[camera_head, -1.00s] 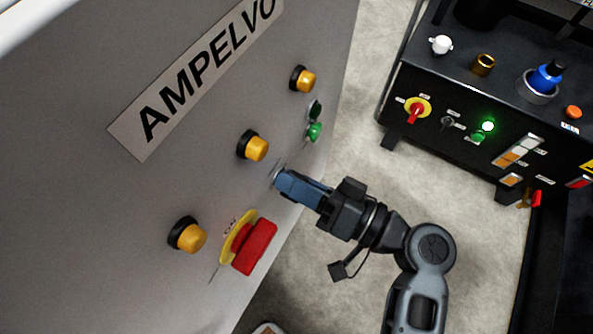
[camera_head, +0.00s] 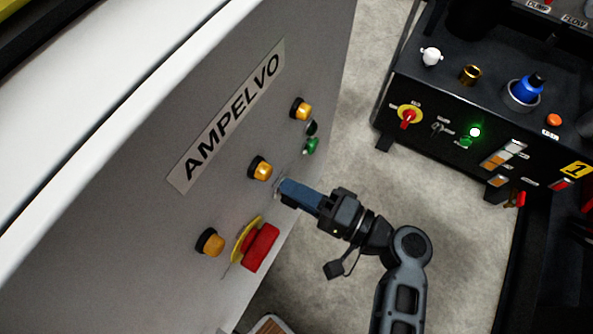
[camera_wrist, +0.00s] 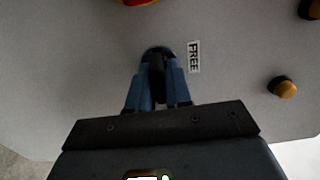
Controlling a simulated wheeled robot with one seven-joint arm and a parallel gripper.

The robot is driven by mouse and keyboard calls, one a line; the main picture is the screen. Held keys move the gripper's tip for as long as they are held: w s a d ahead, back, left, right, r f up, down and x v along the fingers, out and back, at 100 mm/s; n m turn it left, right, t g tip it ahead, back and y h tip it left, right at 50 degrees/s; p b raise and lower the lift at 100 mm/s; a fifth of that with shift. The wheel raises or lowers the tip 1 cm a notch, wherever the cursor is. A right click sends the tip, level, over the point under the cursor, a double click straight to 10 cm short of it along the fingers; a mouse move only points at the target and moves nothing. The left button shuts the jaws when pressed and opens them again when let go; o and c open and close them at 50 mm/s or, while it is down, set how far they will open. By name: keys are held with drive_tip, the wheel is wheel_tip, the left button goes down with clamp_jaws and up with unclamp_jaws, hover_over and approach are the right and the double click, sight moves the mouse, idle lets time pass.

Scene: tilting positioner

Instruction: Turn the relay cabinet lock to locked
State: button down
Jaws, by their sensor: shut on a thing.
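The grey cabinet (camera_head: 130,235) marked AMPELVO fills the left of the head view. My gripper (camera_head: 284,188) reaches its front face from the right, between a yellow button and a red switch. In the wrist view my blue fingers (camera_wrist: 157,85) are closed around a dark lock part (camera_wrist: 156,66) on the face. A dark round collar shows just behind the fingertips. A label reading FREE (camera_wrist: 194,57) is right of the fingers. The fingers hide most of the lock, so its turn position cannot be told.
The red switch on a yellow plate (camera_head: 260,248) sits close below my gripper. Yellow buttons (camera_head: 260,168) and a green button (camera_head: 311,146) are on the same face. A black control panel (camera_head: 440,95) stands at the right, with open floor between.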

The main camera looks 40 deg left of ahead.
idle(0.5)
drive_tip(key=c, duration=1.1)
unclamp_jaws()
drive_tip(key=shift+c, duration=0.2)
drive_tip(key=shift+d, duration=0.1)
drive_tip(key=v, duration=0.7)
drive_tip(key=shift+d, duration=0.3)
drive_tip(key=shift+w, duration=0.15)
drive_tip(key=shift+f, duration=0.15)
